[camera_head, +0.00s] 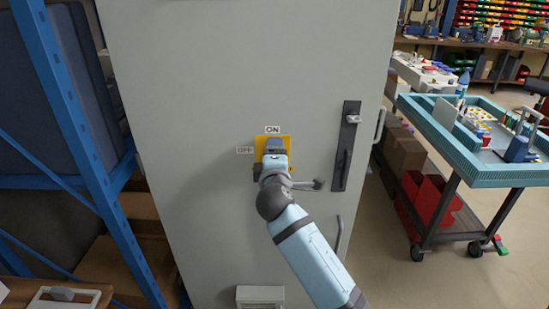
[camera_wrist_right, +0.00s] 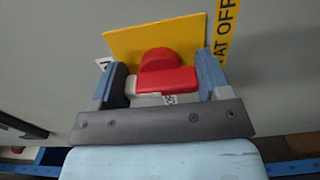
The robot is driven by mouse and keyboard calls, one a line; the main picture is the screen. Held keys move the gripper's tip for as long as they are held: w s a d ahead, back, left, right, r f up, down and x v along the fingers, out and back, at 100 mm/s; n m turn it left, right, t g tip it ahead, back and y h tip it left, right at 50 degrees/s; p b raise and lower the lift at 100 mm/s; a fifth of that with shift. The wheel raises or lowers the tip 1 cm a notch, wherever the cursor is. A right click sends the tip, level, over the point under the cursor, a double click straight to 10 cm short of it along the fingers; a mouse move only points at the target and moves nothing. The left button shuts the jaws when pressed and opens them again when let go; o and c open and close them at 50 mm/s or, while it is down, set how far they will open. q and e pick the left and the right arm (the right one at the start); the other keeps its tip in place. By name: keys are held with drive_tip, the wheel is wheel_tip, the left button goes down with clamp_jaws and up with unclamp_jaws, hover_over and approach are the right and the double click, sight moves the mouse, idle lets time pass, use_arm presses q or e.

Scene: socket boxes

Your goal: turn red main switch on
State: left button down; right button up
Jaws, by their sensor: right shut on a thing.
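The red main switch (camera_wrist_right: 164,80) sits on a yellow plate (camera_wrist_right: 122,42) on the grey cabinet door. In the head view the yellow plate (camera_head: 285,143) shows with an ON label (camera_head: 272,130) above it and an OFF label (camera_head: 245,150) to its left. My right gripper (camera_wrist_right: 162,85) is shut on the red switch handle, one finger at each side of it. In the head view my right gripper (camera_head: 274,152) is in front of the plate and hides the red switch. My left gripper is not in view.
The grey cabinet (camera_head: 200,80) has a black door handle (camera_head: 346,146) right of the switch. A blue rack (camera_head: 75,120) stands at the left. A teal-edged cart (camera_head: 455,150) with red bins (camera_head: 435,205) below stands at the right.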

idle(0.3)
drive_tip(key=o, duration=0.9)
drive_tip(key=s, duration=1.2)
drive_tip(key=shift+b, duration=0.3)
